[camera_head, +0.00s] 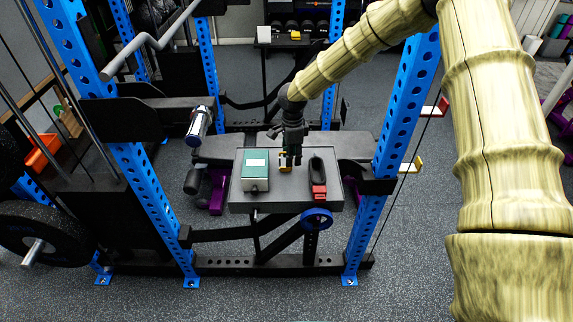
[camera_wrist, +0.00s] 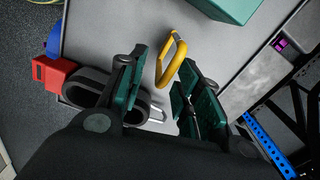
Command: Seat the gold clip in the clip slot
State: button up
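The gold clip (camera_wrist: 177,52), a yellow loop, is on the grey platform between and just beyond my fingertips, closer to the right finger in the wrist view. In the head view the gold clip (camera_head: 285,168) shows partly behind my gripper (camera_head: 291,160). My gripper (camera_wrist: 161,70) is open, its green-padded fingers apart; I see no grip on the clip. A teal-and-white box (camera_head: 256,163) stands left of the gripper; its teal corner (camera_wrist: 232,8) shows in the wrist view. I cannot make out the clip slot in either view.
A black loop-shaped object (camera_head: 317,168) with a red block (camera_head: 319,192) is at the platform's right. The grey platform (camera_head: 280,202) sits inside a rack with blue uprights (camera_head: 395,120). A weight plate (camera_head: 40,230) is at left. Some platform surface around the clip is bare.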

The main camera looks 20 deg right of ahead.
grip_shut()
jog(key=shift+r, duration=0.15)
